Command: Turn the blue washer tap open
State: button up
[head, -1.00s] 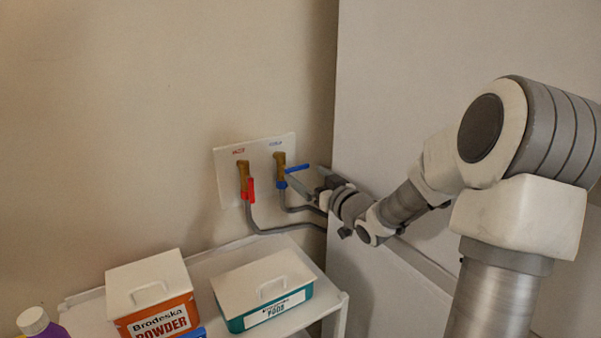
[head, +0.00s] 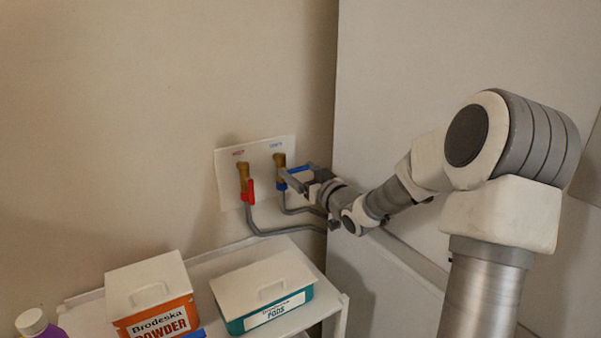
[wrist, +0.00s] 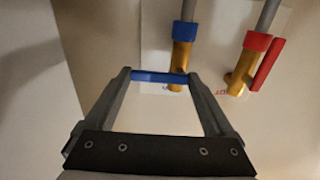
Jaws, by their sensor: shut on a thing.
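The blue washer tap has a brass body (head: 280,160) on a white wall plate (head: 228,182), with a blue collar on its hose. Its blue lever (head: 300,168) sticks out sideways to the right in the head view. In the wrist view the blue lever (wrist: 158,77) spans between the fingertips, and the brass body (wrist: 180,60) is just beyond to the right. My gripper (wrist: 158,78) is shut on the blue lever, with one finger at each end of it. In the head view my gripper (head: 296,180) partly covers the lever.
A red tap (head: 245,180) with its red handle hanging down is left of the blue one. Grey hoses (head: 262,230) run below. A white shelf (head: 210,258) holds a teal box (head: 265,290) and an orange powder box (head: 150,295). A tall white panel (head: 400,90) stands at right.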

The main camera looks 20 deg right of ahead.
jog(key=shift+m, duration=0.3)
jog(key=shift+s+a+f+m+p, duration=0.1)
jog(key=shift+a+f+m+p, duration=0.35)
jog(key=shift+m+p, duration=1.8)
jog(key=shift+s+a+f+m+p, duration=0.1)
jog(key=shift+a+f+m+p, duration=0.45)
jog(key=shift+m, duration=2.95)
jog(key=shift+s+a+f+m+p, duration=0.15)
jog(key=shift+f+m+p, duration=0.35)
jog(key=shift+m+p, duration=1.95)
jog(key=shift+a+m+b, duration=0.1)
jog(key=shift+m+b, duration=0.3)
jog(key=shift+m, duration=0.2)
jog(key=o, duration=1.1)
jog(key=shift+r, duration=0.1)
